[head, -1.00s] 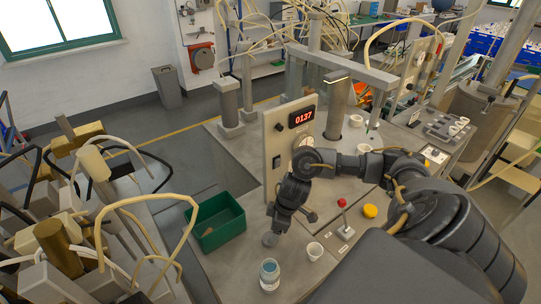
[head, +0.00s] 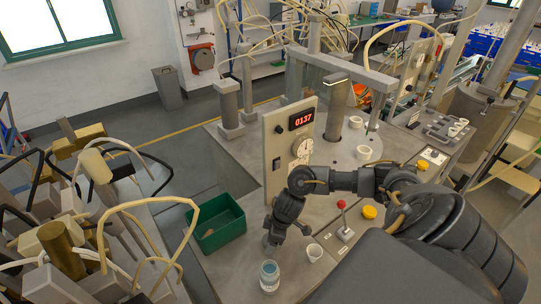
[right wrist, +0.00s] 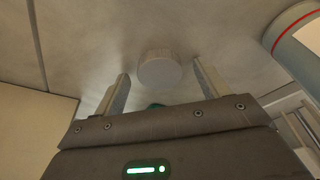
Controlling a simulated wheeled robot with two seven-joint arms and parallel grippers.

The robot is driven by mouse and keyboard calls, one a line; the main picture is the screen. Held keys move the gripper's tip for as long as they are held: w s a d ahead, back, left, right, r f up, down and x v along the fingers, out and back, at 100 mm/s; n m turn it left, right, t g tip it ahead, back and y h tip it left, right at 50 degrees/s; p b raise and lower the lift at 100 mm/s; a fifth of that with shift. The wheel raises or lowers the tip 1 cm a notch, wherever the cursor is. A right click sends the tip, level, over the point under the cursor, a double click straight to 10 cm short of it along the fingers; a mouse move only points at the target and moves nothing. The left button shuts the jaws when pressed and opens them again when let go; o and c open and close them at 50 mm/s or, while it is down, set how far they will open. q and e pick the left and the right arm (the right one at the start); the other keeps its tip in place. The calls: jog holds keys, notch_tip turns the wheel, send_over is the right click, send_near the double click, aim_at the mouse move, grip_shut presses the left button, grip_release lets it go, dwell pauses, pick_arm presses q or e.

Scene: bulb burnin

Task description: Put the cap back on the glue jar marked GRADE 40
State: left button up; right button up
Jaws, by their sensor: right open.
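A small glass jar (head: 269,277) with bluish contents stands at the front of the bench; I cannot read its marking. A pale round cap (right wrist: 160,70) lies on the grey bench top in the right wrist view, between and just beyond my right gripper's fingertips. My right gripper (head: 270,247) points down just behind the jar in the head view and hides the cap there. Its fingers (right wrist: 158,85) are open and apart from the cap. A rounded body with a red stripe (right wrist: 300,38), probably the jar, shows at upper right. My left gripper is out of view.
A green bin (head: 216,225) stands left of my right gripper. A panel reading 0137 (head: 301,119) rises behind.

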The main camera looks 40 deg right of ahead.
jog(key=c, duration=1)
jog(key=shift+r, duration=0.55)
jog(key=shift+s+d+r+b, duration=0.85)
jog(key=shift+s+d+r, duration=0.25)
jog(key=shift+s+r, duration=0.95)
jog(key=shift+s+d+r+b, duration=0.8)
jog(key=shift+s+d+r, duration=0.3)
jog(key=shift+s+r, duration=0.9)
jog(key=shift+s+d+r+b, duration=0.85)
jog(key=shift+s+d+r, duration=0.25)
jog(key=shift+s+r, duration=0.9)
jog(key=shift+s+f, duration=0.1)
